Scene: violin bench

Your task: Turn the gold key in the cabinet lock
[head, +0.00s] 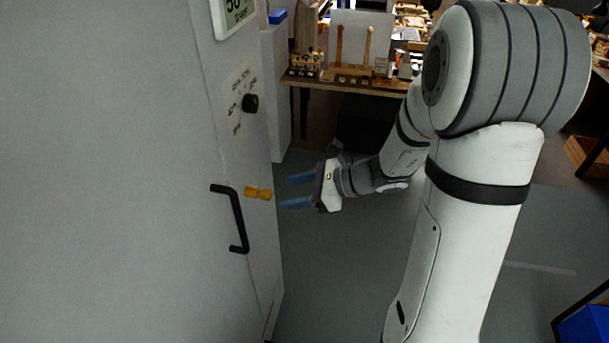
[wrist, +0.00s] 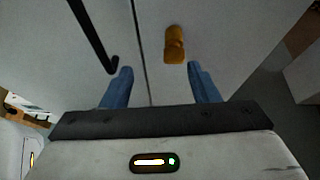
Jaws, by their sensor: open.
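The gold key (head: 258,193) sticks out of the front of the white cabinet (head: 120,150), just right of the black door handle (head: 237,220). In the wrist view the key (wrist: 175,45) is ahead of my gripper, a little right of the middle between the fingers. My gripper (head: 292,191) is open and empty, with two blue fingers pointing left at the key. A gap shows between the fingertips and the key in the head view. In the wrist view the open fingers (wrist: 160,82) lie short of the key. The lock behind the key is hidden.
A black knob (head: 250,103) and a display (head: 233,14) are on the cabinet above the key. The handle (wrist: 94,38) is close to my left finger in the wrist view. A workbench (head: 350,86) with tools stands behind. The floor below my gripper is clear.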

